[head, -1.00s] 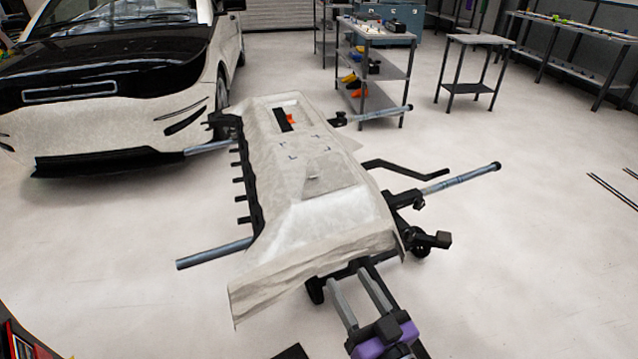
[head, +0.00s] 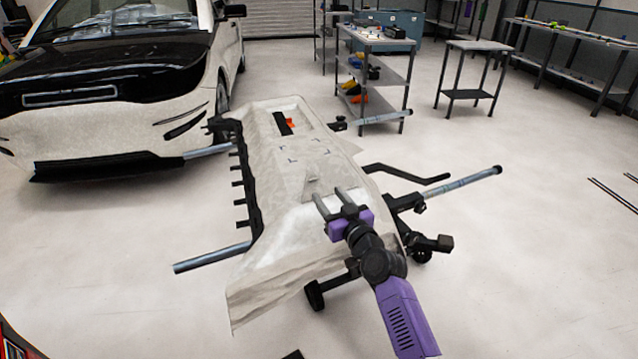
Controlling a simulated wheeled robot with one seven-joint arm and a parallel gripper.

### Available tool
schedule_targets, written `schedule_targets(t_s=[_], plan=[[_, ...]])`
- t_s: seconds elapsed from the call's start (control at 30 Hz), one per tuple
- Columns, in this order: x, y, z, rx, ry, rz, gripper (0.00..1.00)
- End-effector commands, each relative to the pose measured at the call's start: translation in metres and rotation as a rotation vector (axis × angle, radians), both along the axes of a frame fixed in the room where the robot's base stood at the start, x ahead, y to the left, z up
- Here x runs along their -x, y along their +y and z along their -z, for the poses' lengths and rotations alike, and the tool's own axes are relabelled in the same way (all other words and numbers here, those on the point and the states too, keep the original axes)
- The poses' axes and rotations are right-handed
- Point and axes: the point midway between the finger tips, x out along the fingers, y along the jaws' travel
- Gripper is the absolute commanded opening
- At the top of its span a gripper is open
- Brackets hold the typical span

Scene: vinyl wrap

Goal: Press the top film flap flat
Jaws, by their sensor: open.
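A long panel covered in pale film (head: 270,215) lies on a black stand with metal bars. A small raised film flap (head: 312,178) shows as a peaked piece in the middle of the panel, just beyond my fingertips. My gripper (head: 328,200) is over the near half of the panel, with its two grey fingers apart and nothing between them. The fingers point away toward the flap. I cannot tell whether they touch the film. My purple wrist and arm hide part of the panel's near right side.
Loose film (head: 255,290) hangs over the panel's near edge. Metal bars (head: 212,257) stick out on both sides of the stand. A white car (head: 110,90) stands at the left. A shelf cart (head: 375,45) and a small table (head: 475,50) stand behind. Open floor lies to the right.

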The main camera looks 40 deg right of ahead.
Motion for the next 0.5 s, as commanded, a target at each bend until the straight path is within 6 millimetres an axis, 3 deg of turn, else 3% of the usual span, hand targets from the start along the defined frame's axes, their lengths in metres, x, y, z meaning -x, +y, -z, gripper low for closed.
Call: schedule_targets(t_s=[0.5], plan=[[-0.064, -0.02, 0.0, 0.002, 0.0, 0.0, 0.49]])
